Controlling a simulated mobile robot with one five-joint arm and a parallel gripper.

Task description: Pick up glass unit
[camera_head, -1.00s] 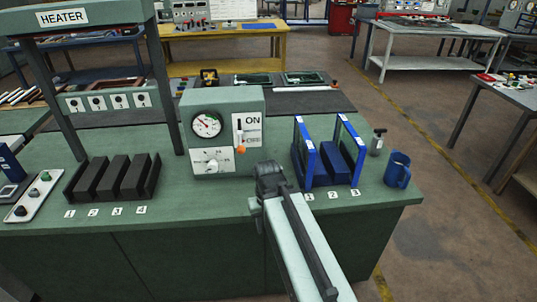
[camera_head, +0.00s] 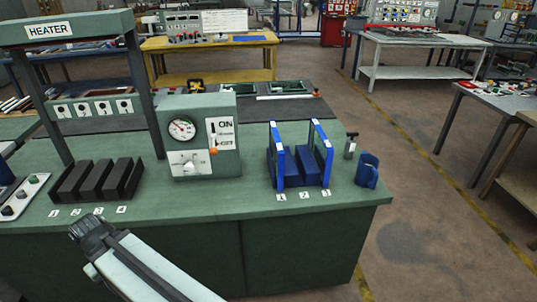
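Two upright blue-framed units, which look like the glass units, stand in a blue rack (camera_head: 309,172) on the right part of the green bench. The left unit (camera_head: 277,157) is near label 1 and the right unit (camera_head: 328,158) is near label 3. Whether glass fills them is too small to tell. My gripper (camera_head: 88,228) is at the lower left, in front of the bench and well left of the rack. It touches neither unit. Its fingertips cannot be made out clearly.
The heater frame (camera_head: 66,30) stands over a dark slotted rack (camera_head: 97,180) at the left. A control box (camera_head: 201,138) with a gauge and ON lever stands mid-bench. A blue mug (camera_head: 367,170) and a small bottle (camera_head: 350,146) are right of the blue rack. Floor is clear right of the bench.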

